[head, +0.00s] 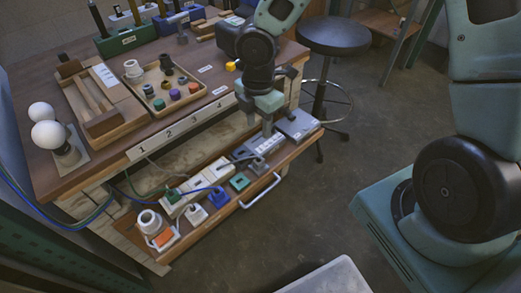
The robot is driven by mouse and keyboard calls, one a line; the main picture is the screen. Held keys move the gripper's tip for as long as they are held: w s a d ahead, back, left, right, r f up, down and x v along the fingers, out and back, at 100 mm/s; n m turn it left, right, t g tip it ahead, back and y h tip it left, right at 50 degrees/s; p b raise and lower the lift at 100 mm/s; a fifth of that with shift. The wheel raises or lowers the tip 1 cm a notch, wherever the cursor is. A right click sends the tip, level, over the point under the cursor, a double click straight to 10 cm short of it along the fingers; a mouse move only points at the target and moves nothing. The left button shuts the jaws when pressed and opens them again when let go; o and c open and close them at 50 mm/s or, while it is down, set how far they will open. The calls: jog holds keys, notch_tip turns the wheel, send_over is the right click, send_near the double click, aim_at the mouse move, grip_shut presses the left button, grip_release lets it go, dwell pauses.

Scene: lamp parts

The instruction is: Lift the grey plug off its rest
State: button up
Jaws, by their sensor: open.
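What looks like the grey plug (257,164) sits on a small grey base on the pulled-out front shelf, right of a square green plate (239,181). The plug is small here, and its contact with the base cannot be made out. My gripper (275,122) is open and points down above the right part of the shelf. It is apart from the plug, up and to the right of it in the picture. No object shows between its fingers.
Blue (218,197), white (197,215) and green (172,197) plugs stand left along the shelf, near a white power strip (207,177) and cables. A grey box (298,123) is at the right end. The workbench (110,160) edge rises behind. A stool (335,36) stands beyond.

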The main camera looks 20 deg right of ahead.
aim_at(259, 158)
notch_tip(259, 158, down, 14)
jog(key=b, duration=0.4)
jog(key=shift+f+b, duration=0.1)
jog(key=shift+b, duration=0.25)
grip_shut()
jog(key=shift+r+p, duration=0.8)
jog(key=shift+p, duration=0.05)
dwell(0.6)
jog(key=shift+r+p, duration=2.3)
jog(key=shift+r, duration=0.1)
